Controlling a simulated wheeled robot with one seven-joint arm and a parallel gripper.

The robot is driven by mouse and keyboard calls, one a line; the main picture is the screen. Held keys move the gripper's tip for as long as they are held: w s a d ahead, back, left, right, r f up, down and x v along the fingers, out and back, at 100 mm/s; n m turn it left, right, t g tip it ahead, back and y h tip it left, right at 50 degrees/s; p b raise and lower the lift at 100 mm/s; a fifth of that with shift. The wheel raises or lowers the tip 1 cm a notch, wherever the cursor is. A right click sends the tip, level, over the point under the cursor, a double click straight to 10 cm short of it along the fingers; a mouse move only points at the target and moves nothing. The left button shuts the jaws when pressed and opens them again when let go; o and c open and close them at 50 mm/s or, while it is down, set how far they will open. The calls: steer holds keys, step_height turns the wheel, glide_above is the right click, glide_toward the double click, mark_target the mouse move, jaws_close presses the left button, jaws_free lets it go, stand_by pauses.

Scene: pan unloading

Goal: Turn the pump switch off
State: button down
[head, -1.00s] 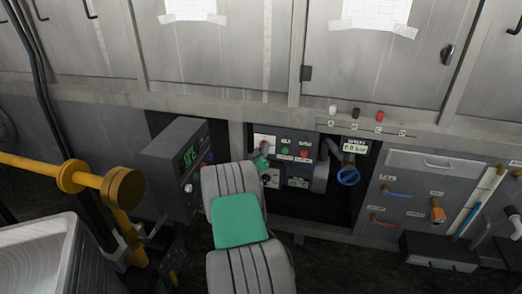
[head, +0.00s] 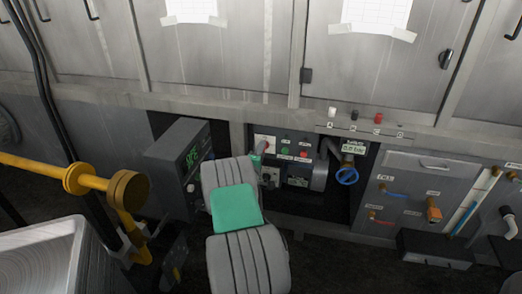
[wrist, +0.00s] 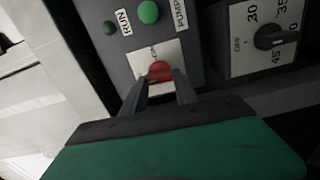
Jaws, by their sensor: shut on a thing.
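The pump switch (wrist: 160,69) is a red knob on a white plate (wrist: 143,56), under a panel label reading PUMP in the wrist view. My gripper (wrist: 159,84) has its two dark fingers on either side of the red knob and is shut on it. In the head view my gripper (head: 257,154) reaches the left part of the dark control panel (head: 312,137), where the white plate shows just above it. The arm and fingers hide part of the panel there, and the knob's exact angle is hard to read.
A green button (wrist: 149,12) and a dial (wrist: 268,37) sit near the switch. A grey box with a green display (head: 189,157) stands left of my arm. A blue valve wheel (head: 346,176) is to the right. A yellow pipe (head: 100,183) crosses at the left.

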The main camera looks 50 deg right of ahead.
steer(key=shift+s+f+n, duration=0.1)
steer(key=shift+n, duration=0.3)
steer(key=c, duration=1)
jaws_free()
steer(key=shift+o, duration=0.2)
steer(key=p+v, duration=0.1)
steer(key=v, duration=0.6)
steer(key=shift+s+a, duration=0.2)
steer(key=shift+a, duration=0.2)
steer(key=shift+p, duration=0.3)
